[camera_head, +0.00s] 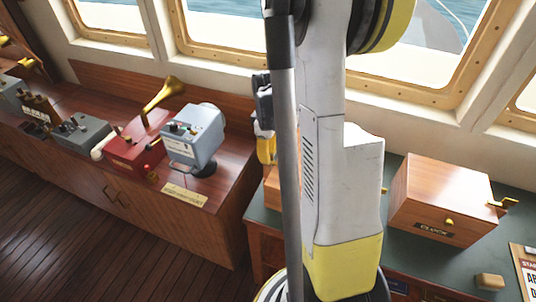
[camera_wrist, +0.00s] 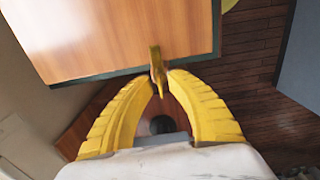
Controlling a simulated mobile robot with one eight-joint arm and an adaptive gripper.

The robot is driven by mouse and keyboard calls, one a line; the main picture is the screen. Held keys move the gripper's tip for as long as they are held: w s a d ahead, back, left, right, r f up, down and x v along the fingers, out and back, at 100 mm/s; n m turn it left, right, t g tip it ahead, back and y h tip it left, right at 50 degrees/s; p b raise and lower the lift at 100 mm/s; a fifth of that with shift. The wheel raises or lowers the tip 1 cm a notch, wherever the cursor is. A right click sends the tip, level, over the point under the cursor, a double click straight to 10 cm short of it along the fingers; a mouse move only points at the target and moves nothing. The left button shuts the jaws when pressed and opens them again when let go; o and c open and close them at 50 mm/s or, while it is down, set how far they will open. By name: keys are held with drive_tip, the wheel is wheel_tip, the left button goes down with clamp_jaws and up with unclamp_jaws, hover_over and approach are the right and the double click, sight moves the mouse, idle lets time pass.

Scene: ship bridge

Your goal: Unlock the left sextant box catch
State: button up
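In the wrist view, a wooden box (camera_wrist: 110,35) with a dark lower edge fills the upper left. A brass catch (camera_wrist: 156,62) stands out from its near edge. My gripper (camera_wrist: 158,82) has its yellow fingers closed in on both sides of this catch, the tips appearing to touch it. In the head view, my arm covers the middle, and a sliver of a wooden box (camera_head: 272,190) shows at its left edge. A yellow part beside it may be my gripper. Most of that box is hidden. I cannot read whether the catch is turned.
A second wooden box (camera_head: 440,190) with brass catches and a dark label stands on the green desk top (camera_head: 465,262) at right. A grey device (camera_head: 193,135), a red box with a brass horn (camera_head: 140,140) and other instruments stand on the left console. Open wooden floor (camera_head: 70,235) lies lower left.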

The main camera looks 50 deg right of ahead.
clamp_jaws()
drive_tip(key=shift+m, duration=0.3)
drive_tip(key=m+b, duration=0.1)
drive_tip(key=m, duration=0.2)
drive_tip(key=shift+b, duration=0.3)
drive_tip(key=m+b, duration=0.1)
drive_tip(key=m, duration=0.4)
drive_tip(key=m+b, duration=0.1)
drive_tip(key=m, duration=0.3)
drive_tip(key=shift+m, duration=0.3)
drive_tip(key=m+b, duration=0.1)
drive_tip(key=m, duration=0.3)
drive_tip(key=shift+m, duration=0.4)
